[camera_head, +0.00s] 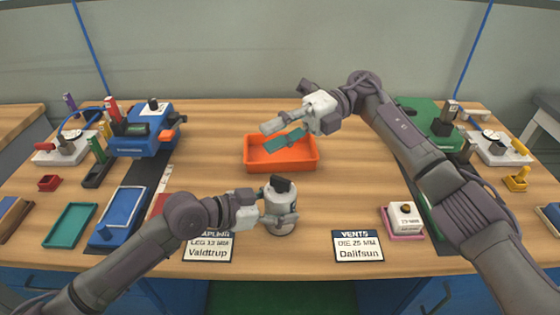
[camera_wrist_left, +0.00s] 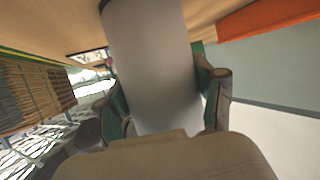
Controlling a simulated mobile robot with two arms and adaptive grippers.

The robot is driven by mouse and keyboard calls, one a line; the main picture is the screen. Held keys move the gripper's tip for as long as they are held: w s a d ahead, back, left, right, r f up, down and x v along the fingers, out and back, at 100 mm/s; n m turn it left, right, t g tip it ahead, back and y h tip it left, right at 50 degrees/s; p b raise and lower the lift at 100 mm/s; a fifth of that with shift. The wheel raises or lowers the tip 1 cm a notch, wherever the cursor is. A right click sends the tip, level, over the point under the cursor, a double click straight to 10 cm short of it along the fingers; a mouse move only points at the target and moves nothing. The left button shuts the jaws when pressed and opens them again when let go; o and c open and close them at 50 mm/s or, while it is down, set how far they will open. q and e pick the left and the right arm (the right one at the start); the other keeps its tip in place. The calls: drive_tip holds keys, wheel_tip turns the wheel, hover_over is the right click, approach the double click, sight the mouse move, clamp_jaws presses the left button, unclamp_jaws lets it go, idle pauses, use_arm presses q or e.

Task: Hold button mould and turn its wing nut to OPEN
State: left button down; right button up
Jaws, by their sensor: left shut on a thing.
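The button mould (camera_head: 283,200) is a pale grey cylinder with a dark wing nut (camera_head: 281,184) on top. It stands upright near the front middle of the table. My left gripper (camera_head: 278,214) is shut around its body from the left. In the left wrist view the smooth grey body (camera_wrist_left: 155,65) fills the space between the green-padded fingers (camera_wrist_left: 165,105); the wing nut is out of that view. My right gripper (camera_head: 284,133) is above the orange tray, behind the mould, with its fingers apart and apparently nothing between them. The OPEN mark cannot be made out.
The orange tray (camera_head: 255,163) lies behind the mould. Label cards for Valdtrup (camera_head: 209,248) and Dalifsun (camera_head: 358,246) lie at the front edge. A blue machine (camera_head: 143,140) and trays crowd the left. A pink dish (camera_head: 405,235) holds a white block at right.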

sight(281, 179)
drive_tip(key=s+d+r+n+t+h, duration=0.2)
drive_tip(key=s+d+n+t+h, duration=0.35)
drive_tip(key=t+h, duration=0.45)
drive_tip(key=x, duration=0.4)
drive_tip(key=w+x, duration=0.1)
drive_tip(key=x, duration=0.6)
drive_tip(key=shift+w+a+f, duration=0.1)
drive_tip(key=shift+w+a, duration=0.15)
drive_tip(key=shift+a, duration=0.1)
clamp_jaws()
